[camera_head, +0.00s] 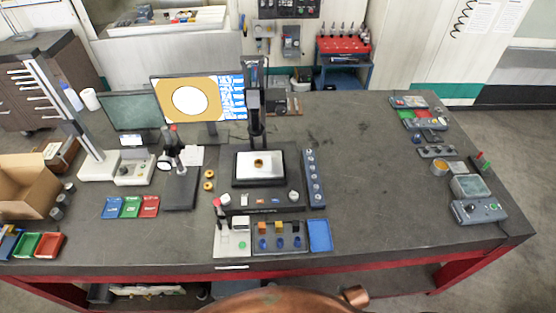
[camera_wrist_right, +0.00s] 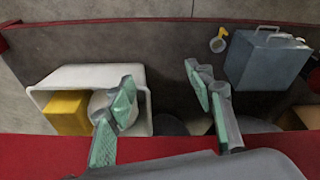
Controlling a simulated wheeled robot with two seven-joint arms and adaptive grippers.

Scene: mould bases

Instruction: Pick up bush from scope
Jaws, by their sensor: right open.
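The scope (camera_head: 254,110) stands upright near the middle of the table, with a bright white stage at its foot. A small brass-coloured bush (camera_head: 259,163) sits on that stage. No gripper is near it, and neither gripper shows in the head view. My right gripper (camera_wrist_right: 162,88) shows in the right wrist view. Its green-padded fingers are spread apart with nothing between them. Below them are a white bin and a grey case, away from the scope. My left gripper is out of view.
Two brass rings (camera_head: 208,181) lie left of the scope. A monitor (camera_head: 197,98) stands behind it, and a blue-grey rack (camera_head: 314,180) is to its right. Small trays (camera_head: 280,238) line the front. The table (camera_head: 375,165) is clear right of the rack. The wrist view shows a white bin (camera_wrist_right: 75,75) and grey case (camera_wrist_right: 265,65).

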